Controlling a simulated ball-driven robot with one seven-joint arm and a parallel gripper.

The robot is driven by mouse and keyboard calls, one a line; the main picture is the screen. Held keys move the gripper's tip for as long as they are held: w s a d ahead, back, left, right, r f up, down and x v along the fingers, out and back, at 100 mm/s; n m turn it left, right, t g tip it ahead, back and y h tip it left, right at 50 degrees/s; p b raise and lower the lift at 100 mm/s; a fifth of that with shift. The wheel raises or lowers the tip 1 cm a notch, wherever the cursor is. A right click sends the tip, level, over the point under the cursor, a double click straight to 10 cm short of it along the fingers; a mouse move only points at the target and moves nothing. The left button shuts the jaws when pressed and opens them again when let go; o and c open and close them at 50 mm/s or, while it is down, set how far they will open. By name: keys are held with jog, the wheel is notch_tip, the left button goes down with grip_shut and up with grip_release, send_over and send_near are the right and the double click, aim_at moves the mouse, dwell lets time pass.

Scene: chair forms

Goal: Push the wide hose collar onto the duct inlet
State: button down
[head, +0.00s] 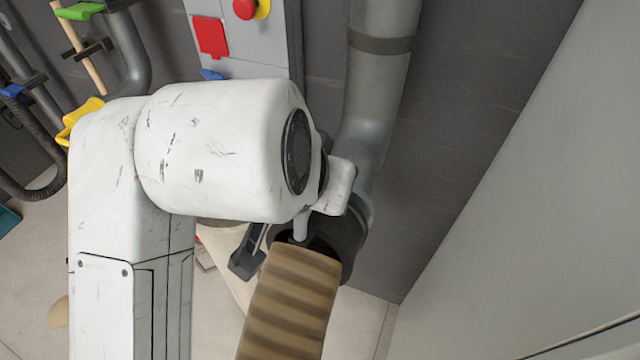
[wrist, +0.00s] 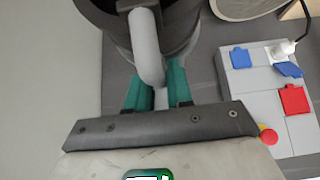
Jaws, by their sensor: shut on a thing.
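The wide hose collar (head: 345,250) is dark and round, on the top end of a brown ribbed hose (head: 290,305). It lies at the lower end of the grey duct (head: 375,120), where the inlet is. The arm and collar hide the joint, so I cannot tell how far the collar is seated. In the wrist view the collar (wrist: 195,22) fills the top, with a pale grey handle (wrist: 147,50) on it. My gripper (wrist: 158,80) has teal fingers shut on this handle. In the head view the fingers are hidden behind my white arm.
A grey wall box with a red cover (head: 211,37) and a red button (head: 244,8) stands left of the duct. A pale panel (head: 530,210) slopes along the right. Hooks and hoses (head: 40,100) hang at the far left. A dark latch-like part (head: 247,255) sits beside the collar.

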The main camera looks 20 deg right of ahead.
jog(key=shift+w+d+r+t+h+b, duration=0.1)
jog(key=shift+w+d+t+h+b, duration=0.15)
jog(key=shift+t+h+b, duration=0.7)
jog(key=shift+w+d+r+t+h+b, duration=0.1)
jog(key=shift+w+t+h+b, duration=0.25)
jog(key=shift+b, duration=1.15)
dwell(0.5)
jog(key=shift+d+f+t+h+b, duration=0.15)
jog(key=shift+t+h+b, duration=0.35)
jog(key=shift+b, duration=0.5)
jog(key=shift+d, duration=0.15)
dwell(0.6)
jog(key=c, duration=1.2)
grip_release()
jog(key=shift+w+d, duration=0.1)
jog(key=shift+o, duration=1.3)
